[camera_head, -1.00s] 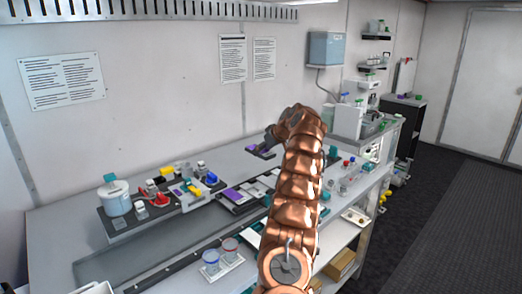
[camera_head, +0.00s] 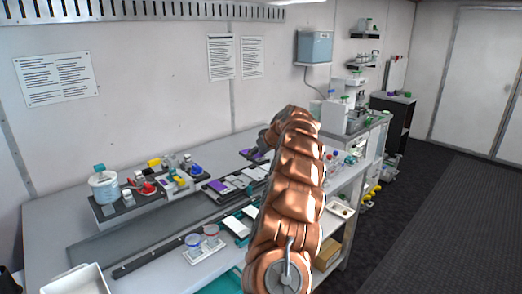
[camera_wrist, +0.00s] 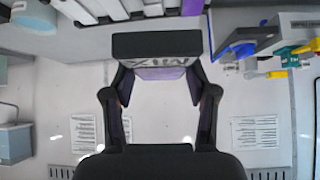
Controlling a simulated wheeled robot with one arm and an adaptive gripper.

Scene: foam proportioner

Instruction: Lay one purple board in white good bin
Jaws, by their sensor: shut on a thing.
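My gripper (camera_head: 262,146) is held out over the bench at the end of my copper arm. It is shut on a purple board (camera_head: 250,155), which shows dark along one edge. In the wrist view the board's purple face (camera_wrist: 160,73) lies between the two dark fingers of my gripper (camera_wrist: 153,78), beside a dark block with lettering. Another purple board (camera_head: 217,186) lies in a dark rack on the bench, left of my arm. A white open bin (camera_head: 88,279), partly cut off, stands at the lower left of the head view; no label is readable on it.
My arm hides part of the bench. Open floor lies at right.

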